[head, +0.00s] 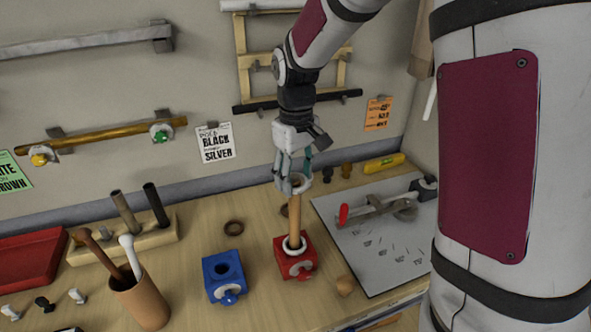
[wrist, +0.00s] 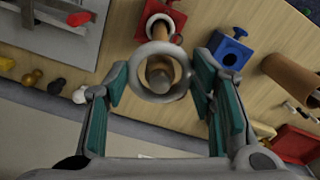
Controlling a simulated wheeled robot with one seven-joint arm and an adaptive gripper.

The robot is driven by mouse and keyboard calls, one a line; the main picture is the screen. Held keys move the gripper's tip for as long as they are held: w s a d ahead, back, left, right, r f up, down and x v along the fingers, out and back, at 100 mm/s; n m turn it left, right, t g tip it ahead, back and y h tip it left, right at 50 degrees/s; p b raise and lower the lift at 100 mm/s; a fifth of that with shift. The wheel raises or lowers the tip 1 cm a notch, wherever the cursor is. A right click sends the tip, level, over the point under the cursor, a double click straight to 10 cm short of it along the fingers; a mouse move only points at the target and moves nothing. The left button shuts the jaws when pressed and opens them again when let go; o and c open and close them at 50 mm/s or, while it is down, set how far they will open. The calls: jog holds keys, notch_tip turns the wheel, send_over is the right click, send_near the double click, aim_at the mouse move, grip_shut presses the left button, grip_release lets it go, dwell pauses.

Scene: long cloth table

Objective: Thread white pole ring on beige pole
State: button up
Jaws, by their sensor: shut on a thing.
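The beige pole (head: 295,222) stands upright in a red block (head: 283,262) on the table. A white ring (head: 291,247) lies around its foot, against the block. My gripper (head: 294,180) is above the pole's top and is shut on another white ring (wrist: 138,73), with a finger on each side. In the wrist view the pole's end (wrist: 159,74) shows inside the held ring's opening. I cannot tell whether the held ring is around the pole's tip or just above it. My fingers partly hide the held ring in the head view.
A blue block (head: 222,278) with an empty hole stands left of the red one. A brown cup (head: 142,303) with poles and a wooden rack (head: 122,243) are further left. A grey board (head: 375,240) with a red-handled tool lies right. A dark ring (head: 234,228) lies behind.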

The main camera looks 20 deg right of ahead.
jog(key=shift+f, duration=0.2)
jog(key=o, duration=1)
notch_tip(320, 180, up, 12)
dwell(0.9)
